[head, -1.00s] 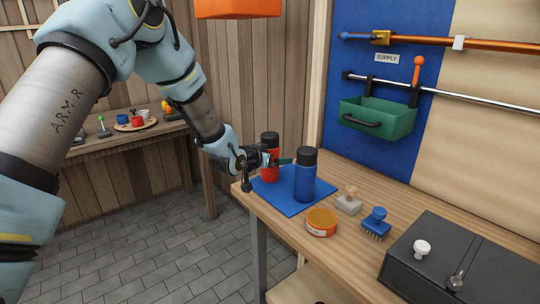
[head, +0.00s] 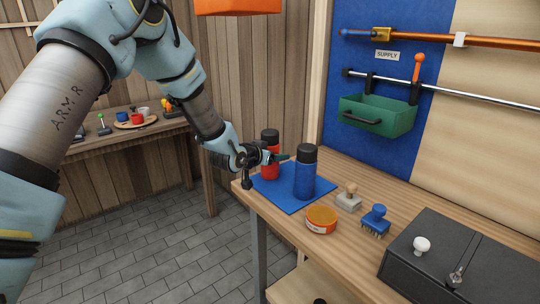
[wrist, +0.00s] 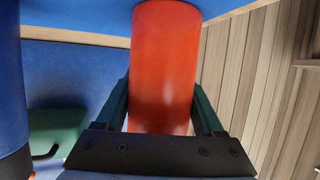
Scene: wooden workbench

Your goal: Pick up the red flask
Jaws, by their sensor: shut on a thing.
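The red flask (head: 270,145) has a black cap and stands upright at the far left of the blue mat (head: 291,208), by the bench corner. My gripper (head: 273,158) is shut on its body from the left side, around mid-height. The wrist view shows the red flask (wrist: 165,65) between my two teal fingers, one against each side. My gripper partly hides the flask in the head view. I cannot see any clear gap under its base.
A blue flask (head: 305,177) stands close to the right of the red one. An orange tin (head: 321,219), a stamp (head: 349,197), a blue brush (head: 375,220) and a black case (head: 465,265) lie along the bench. A green bin (head: 378,118) hangs on the wall.

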